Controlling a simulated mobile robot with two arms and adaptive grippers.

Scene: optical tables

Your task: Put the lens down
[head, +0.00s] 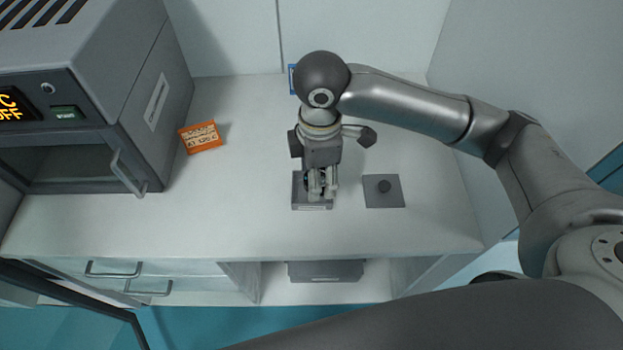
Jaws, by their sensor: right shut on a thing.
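My right gripper (322,190) points down at the middle of the white worktop, with its arm coming in from the right. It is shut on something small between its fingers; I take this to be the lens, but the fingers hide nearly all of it. A grey block or holder (312,206) sits on the worktop right under and around the fingertips. I cannot tell whether the held thing touches it. My left gripper is not in view.
A grey oven-like box (155,110) with a handled door and lit display stands at the left. An orange label card (200,137) lies beside it. A blue-edged item (292,78) is partly hidden behind my wrist. The worktop (235,200) is clear between card and gripper.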

